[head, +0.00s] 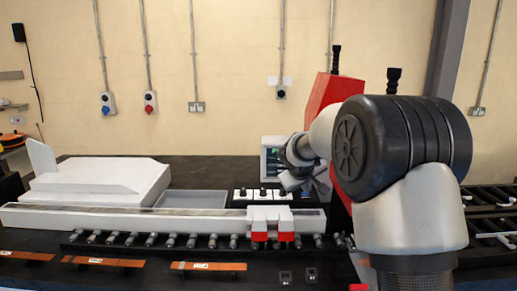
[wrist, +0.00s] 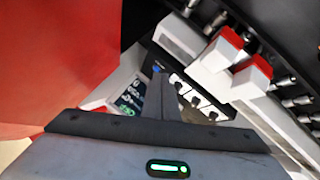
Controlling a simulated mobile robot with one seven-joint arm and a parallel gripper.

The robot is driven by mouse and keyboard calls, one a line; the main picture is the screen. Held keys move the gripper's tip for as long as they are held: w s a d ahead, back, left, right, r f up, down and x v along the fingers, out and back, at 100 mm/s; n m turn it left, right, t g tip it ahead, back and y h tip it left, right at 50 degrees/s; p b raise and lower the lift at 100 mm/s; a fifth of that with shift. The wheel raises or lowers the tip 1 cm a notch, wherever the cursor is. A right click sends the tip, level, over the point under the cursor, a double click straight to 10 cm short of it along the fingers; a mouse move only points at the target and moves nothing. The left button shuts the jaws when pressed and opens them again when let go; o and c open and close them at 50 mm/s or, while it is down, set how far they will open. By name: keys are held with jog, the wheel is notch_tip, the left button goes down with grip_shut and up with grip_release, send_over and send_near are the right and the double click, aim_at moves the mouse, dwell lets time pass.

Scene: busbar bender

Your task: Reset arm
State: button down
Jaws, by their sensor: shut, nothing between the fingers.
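My gripper (wrist: 157,76) is shut and empty in the wrist view, its dark fingers together and clear of any object. In the head view my arm reaches in from the right, and the gripper hangs in front of a small screen (head: 270,157), beside the red machine (head: 338,95). The fingers overlap a white control panel with black knobs (head: 241,195) in the wrist view. The screen also shows there (wrist: 127,98), left of the fingers. My arm hides part of the red machine in the head view.
A long white rail (head: 130,218) with red-tipped white blocks (head: 272,221) runs beside a roller row (head: 150,241). Copper-coloured strips (head: 103,262) lie at the front. A large white block (head: 95,180) and grey tray (head: 190,199) stand left. Black roller tracks (head: 490,222) are at right.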

jog(key=s+d+r+m+g+y, duration=0.15)
jog(key=s+r, duration=0.25)
jog(key=s, duration=1.1)
jog(key=s+d+r+m+g+h, duration=0.15)
jog(key=s+r, duration=0.35)
jog(key=s, duration=1)
jog(key=s+a+f+y, duration=0.1)
jog(key=s+a+f, duration=0.1)
jog(key=s, duration=0.4)
jog(key=s+a+f+m+y, duration=0.1)
jog(key=s+a+f+y, duration=0.1)
jog(key=s, duration=0.5)
jog(key=shift+s+f+m, duration=0.25)
jog(key=shift+s+m, duration=0.05)
jog(key=shift+w+d+r, duration=0.1)
